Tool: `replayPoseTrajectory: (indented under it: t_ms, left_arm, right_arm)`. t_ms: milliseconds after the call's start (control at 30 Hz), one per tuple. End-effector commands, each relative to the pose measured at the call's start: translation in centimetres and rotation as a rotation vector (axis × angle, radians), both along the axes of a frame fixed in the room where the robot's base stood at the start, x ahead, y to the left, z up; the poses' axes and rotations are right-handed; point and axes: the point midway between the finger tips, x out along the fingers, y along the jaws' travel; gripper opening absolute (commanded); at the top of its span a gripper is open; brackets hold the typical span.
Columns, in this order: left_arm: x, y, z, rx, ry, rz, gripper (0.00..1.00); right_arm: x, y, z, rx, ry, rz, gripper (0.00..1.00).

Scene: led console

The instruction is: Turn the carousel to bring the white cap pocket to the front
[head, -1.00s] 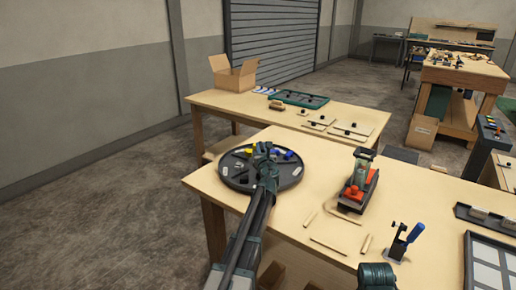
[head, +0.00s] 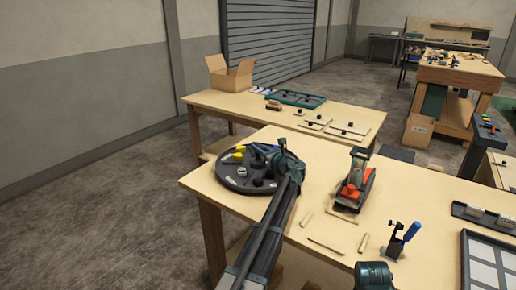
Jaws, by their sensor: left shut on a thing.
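The carousel (head: 226,181) is a dark round disc on the near table's left corner, seen in the head view. Yellow pieces (head: 235,156) sit at its left rear. A blue piece (head: 261,147) is at its back. Small white or pale pieces (head: 242,171) lie on the left and front-left part; I cannot tell which is the white cap. My left gripper (head: 279,160) is over the carousel's right part, shut on a part of it. The grasped part and the disc's right side are hidden by the gripper and arm.
A red and dark fixture (head: 355,183) stands right of the carousel. Loose wooden strips (head: 325,246) and a stand with a blue-handled tool (head: 401,241) lie nearer. A tray (head: 490,262) is at the right. A second table (head: 225,104) with an open box (head: 230,76) is behind.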

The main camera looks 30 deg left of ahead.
Motion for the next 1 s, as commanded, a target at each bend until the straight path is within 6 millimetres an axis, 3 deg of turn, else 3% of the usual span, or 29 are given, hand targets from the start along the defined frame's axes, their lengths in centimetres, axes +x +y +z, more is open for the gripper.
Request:
replayPoseTrajectory:
  t_ms: [500, 1000]
  left_arm:
    - [0.3, 0.07, 0.02, 0.0, 0.0, 0.238, 0.0]
    - [0.1, 0.11, 0.03, 0.001, -0.001, 0.352, 0.0]
  right_arm:
    - [0.0, 0.0, 0.01, 0.0, 0.0, 0.0, 0.46]
    - [0.0, 0.0, 0.02, 0.0, 0.0, 0.0, 0.46]
